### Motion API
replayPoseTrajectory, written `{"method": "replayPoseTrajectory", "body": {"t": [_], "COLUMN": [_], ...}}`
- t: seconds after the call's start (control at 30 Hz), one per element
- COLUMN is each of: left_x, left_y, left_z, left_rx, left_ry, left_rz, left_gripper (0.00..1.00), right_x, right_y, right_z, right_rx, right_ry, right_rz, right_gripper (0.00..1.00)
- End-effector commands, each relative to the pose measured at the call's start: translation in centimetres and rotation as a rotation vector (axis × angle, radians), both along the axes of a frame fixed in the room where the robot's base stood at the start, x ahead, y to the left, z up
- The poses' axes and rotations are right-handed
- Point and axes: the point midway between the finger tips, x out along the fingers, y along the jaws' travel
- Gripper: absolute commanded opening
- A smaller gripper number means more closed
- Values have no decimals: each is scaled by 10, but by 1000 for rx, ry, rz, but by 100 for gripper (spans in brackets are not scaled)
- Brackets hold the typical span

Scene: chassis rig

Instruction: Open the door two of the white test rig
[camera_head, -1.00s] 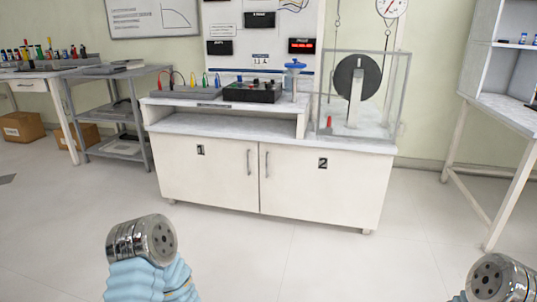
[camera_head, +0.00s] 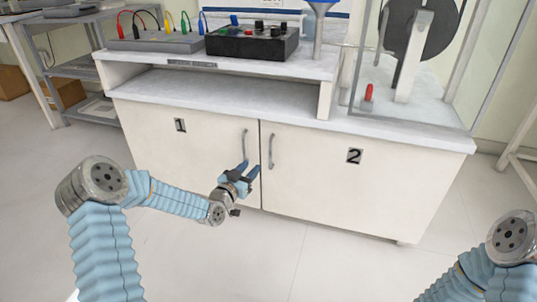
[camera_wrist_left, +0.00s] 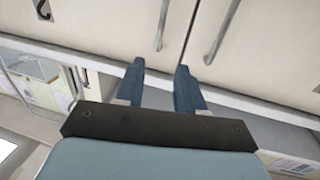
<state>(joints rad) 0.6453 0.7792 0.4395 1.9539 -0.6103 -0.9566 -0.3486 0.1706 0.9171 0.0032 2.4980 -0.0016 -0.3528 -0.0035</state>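The white test rig (camera_head: 230,80) has two closed doors at its front. Door two (camera_head: 320,190) is the right one, marked with a black 2, and its vertical grey handle (camera_head: 270,152) is near its left edge. My left gripper (camera_head: 249,167) is open and empty in front of the seam between the doors, low beside the handles. In the left wrist view, which is turned over, door two's handle (camera_wrist_left: 162,25) lies ahead of the gap between the open fingers (camera_wrist_left: 160,70), apart from them. My right gripper is out of view.
Door one (camera_head: 180,160) and its handle (camera_head: 245,143) are close to my left gripper. The rig's top carries a black box (camera_head: 252,43) and a clear enclosure with a dark wheel (camera_head: 420,25). The floor before door two is clear.

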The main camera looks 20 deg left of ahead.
Motion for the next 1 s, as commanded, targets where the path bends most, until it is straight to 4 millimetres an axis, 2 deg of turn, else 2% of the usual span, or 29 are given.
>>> {"method": "replayPoseTrajectory", "body": {"t": [0.5,0.7,1.0], "left_x": [104,122,124], "left_y": [-27,-31,-31], "left_z": [-2,-1,-2], "left_rx": [-5,-4,-4], "left_ry": [6,7,8], "left_rz": [-2,-3,-3], "left_gripper": [38,38,38], "right_x": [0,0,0], "right_y": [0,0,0], "right_z": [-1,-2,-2], "right_rx": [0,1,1], "right_ry": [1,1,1], "right_rz": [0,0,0], "right_gripper": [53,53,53]}}
